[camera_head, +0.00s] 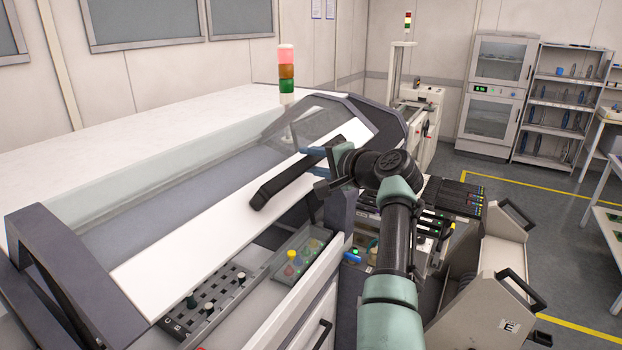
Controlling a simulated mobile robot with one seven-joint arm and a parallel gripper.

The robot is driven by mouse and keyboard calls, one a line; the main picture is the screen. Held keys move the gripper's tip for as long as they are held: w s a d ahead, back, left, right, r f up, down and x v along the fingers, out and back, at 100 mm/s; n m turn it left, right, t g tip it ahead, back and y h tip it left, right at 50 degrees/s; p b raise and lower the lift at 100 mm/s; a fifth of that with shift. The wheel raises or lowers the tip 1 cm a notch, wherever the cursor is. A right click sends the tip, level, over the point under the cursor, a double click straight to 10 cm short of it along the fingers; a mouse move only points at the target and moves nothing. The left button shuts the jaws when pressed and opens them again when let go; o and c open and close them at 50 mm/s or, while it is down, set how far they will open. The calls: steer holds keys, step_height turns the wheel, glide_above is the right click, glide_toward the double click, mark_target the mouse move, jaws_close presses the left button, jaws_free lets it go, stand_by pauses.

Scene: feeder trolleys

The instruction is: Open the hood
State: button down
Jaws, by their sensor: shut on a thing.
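The hood (200,248) is the long white and transparent cover of the machine, with dark grey end frames. A gap shows under its front edge, above the machine's front shelf. A black bar handle (281,184) runs along the hood's white front panel. My gripper (313,160) is at the handle's far right end, with its blue-grey fingers around the bar, and it is shut on the handle. My wrist partly hides the contact. My arm reaches in from the lower right.
A signal tower (287,72) stands behind the hood. A feeder trolley (490,275) stands right of my arm. A cabinet (495,90) and shelves (562,105) are at the back.

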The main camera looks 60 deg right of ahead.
steer(key=shift+w+a+r, duration=0.1)
steer(key=shift+w+r, duration=0.25)
steer(key=shift+r, duration=0.3)
steer(key=c, duration=0.6)
jaws_free()
steer(key=shift+f, duration=0.1)
steer(key=shift+s, duration=0.2)
steer(key=shift+s+a+b, duration=0.15)
steer(key=shift+s+b, duration=0.3)
steer(key=shift+s, duration=0.15)
steer(key=b+v, duration=0.5)
steer(key=v, duration=0.6)
steer(key=shift+r, duration=0.45)
steer(key=shift+s+a, duration=0.1)
